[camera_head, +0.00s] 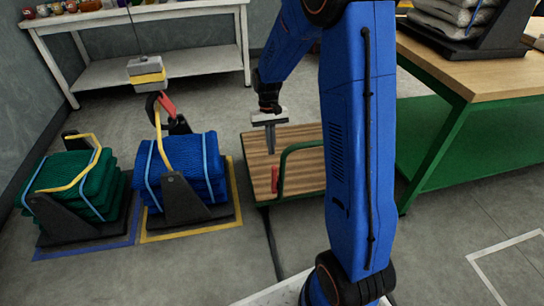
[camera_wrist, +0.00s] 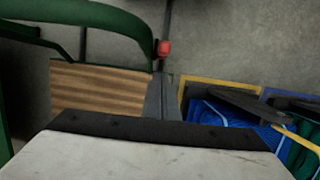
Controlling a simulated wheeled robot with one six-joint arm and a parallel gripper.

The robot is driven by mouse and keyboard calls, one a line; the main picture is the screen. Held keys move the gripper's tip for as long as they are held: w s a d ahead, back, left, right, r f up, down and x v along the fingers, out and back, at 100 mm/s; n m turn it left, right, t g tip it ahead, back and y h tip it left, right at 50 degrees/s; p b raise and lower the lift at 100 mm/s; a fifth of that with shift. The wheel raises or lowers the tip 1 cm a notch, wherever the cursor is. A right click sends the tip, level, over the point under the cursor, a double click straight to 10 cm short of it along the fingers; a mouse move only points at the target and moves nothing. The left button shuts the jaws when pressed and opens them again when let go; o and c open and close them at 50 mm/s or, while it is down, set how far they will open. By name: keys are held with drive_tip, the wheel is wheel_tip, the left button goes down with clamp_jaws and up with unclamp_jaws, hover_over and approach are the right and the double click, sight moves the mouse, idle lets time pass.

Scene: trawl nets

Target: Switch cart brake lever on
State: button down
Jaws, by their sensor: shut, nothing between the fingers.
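The cart has a striped wooden deck (camera_head: 255,160) and a green tubular handle (camera_head: 294,153). A small red brake lever (camera_head: 275,179) shows at the cart's near edge, roughly upright in the head view. In the wrist view, the red lever end (camera_wrist: 164,48) shows just beyond my fingertips. My gripper (camera_head: 271,152) points down over the deck, shut and empty, a little above the lever in the picture. In the wrist view, my gripper (camera_wrist: 160,77) partly overlaps the deck edge. I cannot tell whether the fingers touch the lever. My arm hides the cart's right side.
Blue folded nets (camera_head: 182,165) and green folded nets (camera_head: 80,185) sit in black holders on the left. A grey and yellow block (camera_head: 147,72) hangs above them. A workbench (camera_head: 470,75) stands at right and a white shelf table (camera_head: 165,65) behind. The front floor is partly clear.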

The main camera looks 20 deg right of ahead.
wheel_tip(320, 180, up, 6)
drive_tip(key=shift+w, duration=0.3)
drive_tip(key=shift+d, duration=0.1)
drive_tip(key=w, duration=0.1)
drive_tip(key=w+f, duration=0.1)
drive_tip(key=w, duration=0.1)
drive_tip(key=shift+d+f, duration=0.15)
drive_tip(key=shift+d, duration=0.15)
drive_tip(key=shift+f, duration=0.1)
approach(274, 180)
drive_tip(key=w+d+f, duration=0.1)
drive_tip(key=w+f, duration=0.2)
drive_tip(key=shift+s+f, duration=0.25)
drive_tip(key=shift+s, duration=0.25)
